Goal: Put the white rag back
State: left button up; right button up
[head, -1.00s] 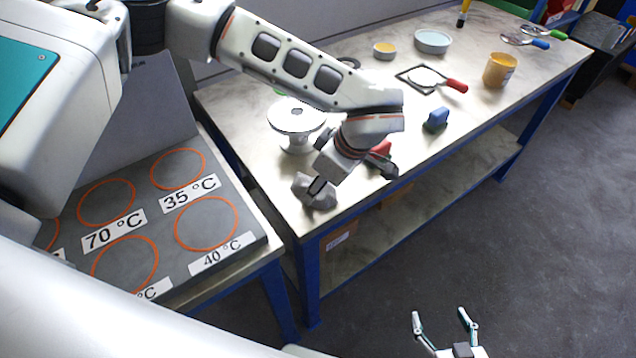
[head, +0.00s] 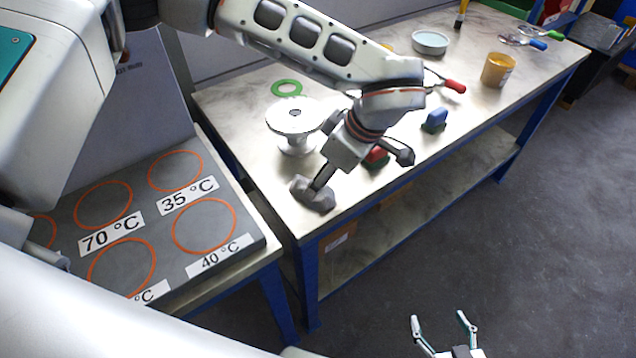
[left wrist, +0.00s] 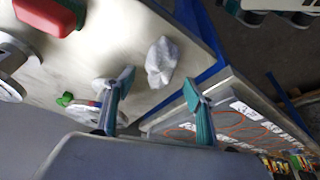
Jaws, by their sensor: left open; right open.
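The white rag (head: 308,194) is a crumpled greyish-white lump on the near left corner of the workbench. In the left wrist view it (left wrist: 161,62) lies close to the bench edge, just beyond and roughly between the fingertips. My left gripper (head: 360,172) is open over this corner, and one finger overlaps the rag in the head view. The left wrist view shows both fingers of the left gripper (left wrist: 158,80) spread, with nothing between them. I cannot tell whether a finger touches the rag. My right gripper (head: 442,322) is open and empty over the floor.
A white flanged spool (head: 293,116), a green ring (head: 287,88) and a red-handled block (head: 377,157) are close to my left gripper. A blue-handled block (head: 434,121) and an amber jar (head: 498,70) stand farther right. A grey board with orange circles (head: 205,225) is at left.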

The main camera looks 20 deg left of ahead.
pick_arm(q)
jog(key=v, duration=0.7)
jog(key=shift+f, duration=0.1)
jog(key=shift+s, duration=0.1)
